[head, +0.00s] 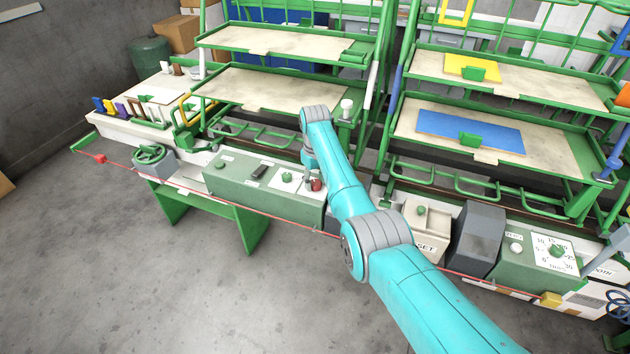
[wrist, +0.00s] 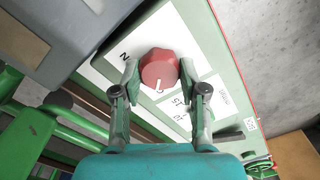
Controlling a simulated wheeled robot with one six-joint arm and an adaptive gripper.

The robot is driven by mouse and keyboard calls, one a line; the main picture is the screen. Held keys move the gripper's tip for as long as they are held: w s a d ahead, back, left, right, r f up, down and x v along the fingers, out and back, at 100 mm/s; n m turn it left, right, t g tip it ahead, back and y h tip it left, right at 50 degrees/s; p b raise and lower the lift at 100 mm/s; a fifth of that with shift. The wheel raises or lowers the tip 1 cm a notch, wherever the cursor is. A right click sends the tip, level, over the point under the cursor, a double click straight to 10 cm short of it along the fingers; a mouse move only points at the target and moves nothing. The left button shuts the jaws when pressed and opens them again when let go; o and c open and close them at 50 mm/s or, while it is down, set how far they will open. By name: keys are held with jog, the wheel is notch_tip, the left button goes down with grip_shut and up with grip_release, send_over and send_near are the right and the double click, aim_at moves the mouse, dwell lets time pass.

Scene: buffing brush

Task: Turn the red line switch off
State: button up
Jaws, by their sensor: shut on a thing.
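The red line switch (head: 317,185) is a round red knob on the right end of a green control box (head: 240,187) in the head view. In the wrist view the red knob (wrist: 159,69) sits on a white label plate, with a white mark on its near edge. My gripper (wrist: 160,80) has one finger on each side of the knob and is shut on it. In the head view my gripper (head: 311,180) reaches down at the box, and my arm hides part of the area right of it.
A black switch (head: 259,171) and a green knob (head: 220,164) are on the same box. A red line (head: 200,190) runs along the bench front. Green racks (head: 270,88) stand close behind. To the right are a grey box (head: 478,238) and a dial panel (head: 553,252). Open floor lies in front.

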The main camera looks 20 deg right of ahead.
aim_at(315, 183)
jog(key=shift+n, duration=0.4)
jog(key=o, duration=1.1)
jog(key=shift+o, duration=0.2)
notch_tip(315, 183, up, 12)
jog(key=shift+f, duration=0.1)
